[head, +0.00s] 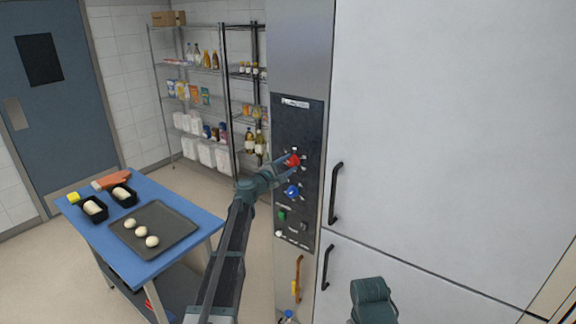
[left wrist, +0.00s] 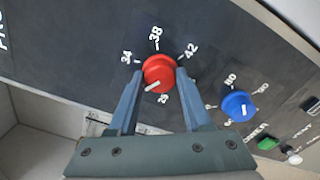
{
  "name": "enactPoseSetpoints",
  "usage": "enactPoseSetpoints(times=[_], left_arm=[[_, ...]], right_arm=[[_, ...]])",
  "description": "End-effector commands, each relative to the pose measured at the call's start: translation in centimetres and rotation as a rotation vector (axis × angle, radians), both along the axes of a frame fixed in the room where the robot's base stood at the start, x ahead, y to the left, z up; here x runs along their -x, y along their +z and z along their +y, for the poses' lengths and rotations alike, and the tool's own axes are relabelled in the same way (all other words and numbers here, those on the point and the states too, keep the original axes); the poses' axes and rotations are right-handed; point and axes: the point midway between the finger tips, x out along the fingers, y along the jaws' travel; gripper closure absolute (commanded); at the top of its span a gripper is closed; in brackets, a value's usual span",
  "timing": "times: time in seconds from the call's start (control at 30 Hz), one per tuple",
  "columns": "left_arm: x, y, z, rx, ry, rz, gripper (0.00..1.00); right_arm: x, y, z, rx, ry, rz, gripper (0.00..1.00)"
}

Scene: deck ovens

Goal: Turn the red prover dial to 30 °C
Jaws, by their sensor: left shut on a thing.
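The red prover dial (head: 293,160) is on the dark control panel of the tall steel cabinet. In the left wrist view the red dial (left wrist: 158,72) has its white mark pointing to the lower left. The numbers 34, 38 and 42 show around its top, and a partly covered number shows below it. The spot left of the dial, below 34, is hidden by a finger. My left gripper (left wrist: 157,78) is shut on the dial, one finger on each side. It also shows in the head view (head: 287,163). My right gripper (head: 372,301) shows only as a teal body; its fingers are hidden.
A blue dial (left wrist: 238,105) sits beside the red one, with a green switch (left wrist: 268,143) farther along. A cabinet door handle (head: 335,193) stands right of the panel. A blue table (head: 150,268) with a dough tray (head: 172,254) is at the left.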

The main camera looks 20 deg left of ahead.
Motion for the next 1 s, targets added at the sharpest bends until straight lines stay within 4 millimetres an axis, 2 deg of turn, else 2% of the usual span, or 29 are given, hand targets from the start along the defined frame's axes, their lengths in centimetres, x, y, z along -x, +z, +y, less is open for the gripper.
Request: enactPoseSetpoints(times=[0.47, 0.5, 0.63, 1.0], left_arm=[[-0.44, 0.21, 0.07, 0.017, 0.004, 0.001, 1.00], [-0.44, 0.21, 0.07, 0.017, 0.004, 0.001, 0.45], [-0.41, 0.17, 0.04, 0.014, 0.003, 0.002, 0.22], [0.31, 0.06, 0.17, 0.012, 0.002, 0.003, 0.21]], right_arm=[[0.00, 0.11, 0.00, 0.000, 0.000, 0.000, 0.50], [0.00, 0.11, 0.00, 0.000, 0.000, 0.000, 0.50], [0.00, 0.09, 0.00, 0.000, 0.000, 0.000, 0.50], [0.00, 0.03, 0.00, 0.000, 0.000, 0.000, 0.50]])
